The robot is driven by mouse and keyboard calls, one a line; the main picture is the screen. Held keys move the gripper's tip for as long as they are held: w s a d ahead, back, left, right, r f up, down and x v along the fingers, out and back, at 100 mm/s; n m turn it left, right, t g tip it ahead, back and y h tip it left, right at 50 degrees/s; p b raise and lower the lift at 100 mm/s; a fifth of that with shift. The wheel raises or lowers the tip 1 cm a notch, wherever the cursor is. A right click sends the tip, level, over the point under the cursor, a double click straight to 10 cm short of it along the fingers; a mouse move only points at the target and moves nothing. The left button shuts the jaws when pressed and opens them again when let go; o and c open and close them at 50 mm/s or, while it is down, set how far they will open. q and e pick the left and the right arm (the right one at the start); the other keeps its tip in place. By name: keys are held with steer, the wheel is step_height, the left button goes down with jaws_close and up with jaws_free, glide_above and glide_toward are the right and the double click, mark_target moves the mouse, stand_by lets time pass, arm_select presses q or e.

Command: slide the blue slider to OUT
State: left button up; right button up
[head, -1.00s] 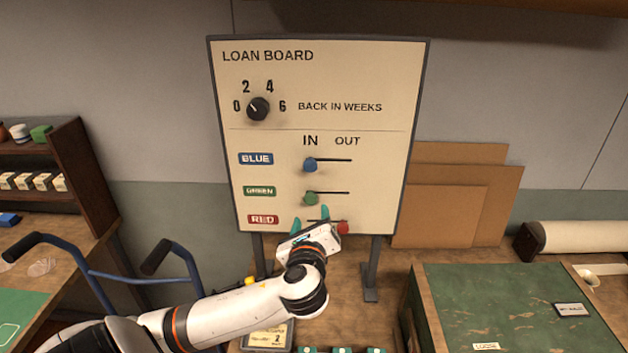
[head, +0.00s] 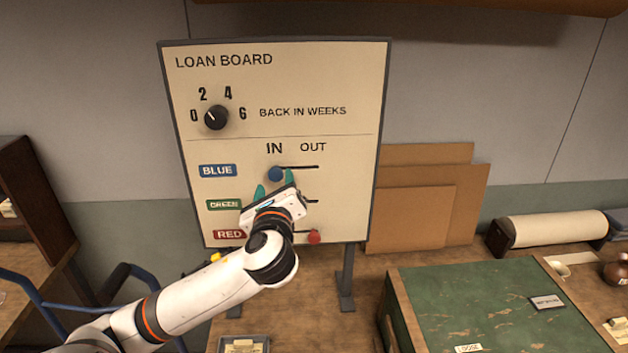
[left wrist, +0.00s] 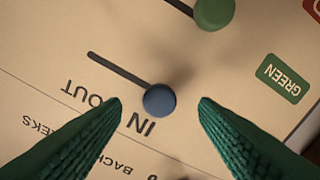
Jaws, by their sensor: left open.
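The loan board (head: 330,75) stands upright with three sliders in slots. The blue slider (head: 275,174) is at the left end of its slot, under IN; the slot runs right to under OUT. My left gripper (head: 274,186) is open, its green fingertips just below the blue slider in the head view. In the left wrist view the blue slider (left wrist: 160,100) lies between the two spread fingers, touching neither. The green slider (left wrist: 214,12) shows at the top there; my gripper hides it in the head view. My right gripper is not in view.
The red slider (head: 314,237) is at the right end of its slot. A black dial (head: 216,117) sits above the sliders. Cardboard sheets (head: 410,218) lean right of the board, and a green-topped chest (head: 470,300) stands at the front right.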

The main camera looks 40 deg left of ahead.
mark_target(276, 177)
arm_select(q)
steer(key=b+x, duration=0.1)
steer(key=x, duration=0.2)
steer(key=shift+w+a, duration=0.1)
steer(key=shift+w+a+p, duration=0.15)
steer(key=shift+w+p, duration=0.05)
steer(key=shift+p, duration=0.15)
steer(key=shift+r, duration=0.1)
steer(key=c, duration=0.8)
steer(key=shift+o, duration=0.2)
